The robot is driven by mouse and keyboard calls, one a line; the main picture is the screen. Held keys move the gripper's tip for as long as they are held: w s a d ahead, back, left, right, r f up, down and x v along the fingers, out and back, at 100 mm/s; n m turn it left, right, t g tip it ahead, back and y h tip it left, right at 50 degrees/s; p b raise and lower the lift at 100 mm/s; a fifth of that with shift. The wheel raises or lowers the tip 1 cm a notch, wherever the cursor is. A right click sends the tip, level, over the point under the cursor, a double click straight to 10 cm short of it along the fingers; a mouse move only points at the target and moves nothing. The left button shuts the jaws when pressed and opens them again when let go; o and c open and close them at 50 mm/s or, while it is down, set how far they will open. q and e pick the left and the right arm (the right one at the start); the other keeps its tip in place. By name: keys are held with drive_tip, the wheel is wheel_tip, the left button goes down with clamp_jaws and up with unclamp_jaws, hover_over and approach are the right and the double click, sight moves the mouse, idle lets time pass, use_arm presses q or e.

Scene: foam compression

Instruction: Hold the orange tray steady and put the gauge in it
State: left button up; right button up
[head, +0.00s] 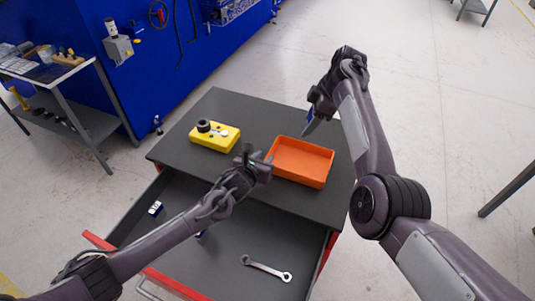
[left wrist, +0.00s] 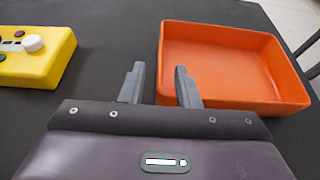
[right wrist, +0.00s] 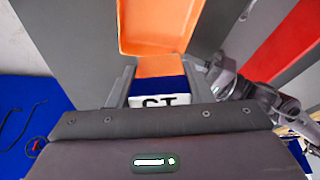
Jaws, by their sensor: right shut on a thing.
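The orange tray (head: 303,175) sits on the dark cabinet top, empty. My left gripper (head: 259,158) is at the tray's left side. In the left wrist view its fingers (left wrist: 160,85) are apart, with the left wall of the tray (left wrist: 235,105) between them and clear gaps, so I see no firm grip. My right gripper (head: 312,112) is raised above and beyond the tray's far side. It is shut on a blue and white block with dark lettering, apparently the gauge (right wrist: 158,101). In the right wrist view the tray (right wrist: 158,30) shows beyond the gauge.
A yellow box with knobs (head: 214,138) stands left of the tray. Below the cabinet top (head: 240,103), an open drawer holds a wrench (head: 266,268) and a small white and blue item (head: 155,208). A side bench (head: 60,75) stands at the left.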

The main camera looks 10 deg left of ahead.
sight(269, 153)
use_arm(q)
drive_tip(key=shift+x, duration=2)
clamp_jaws()
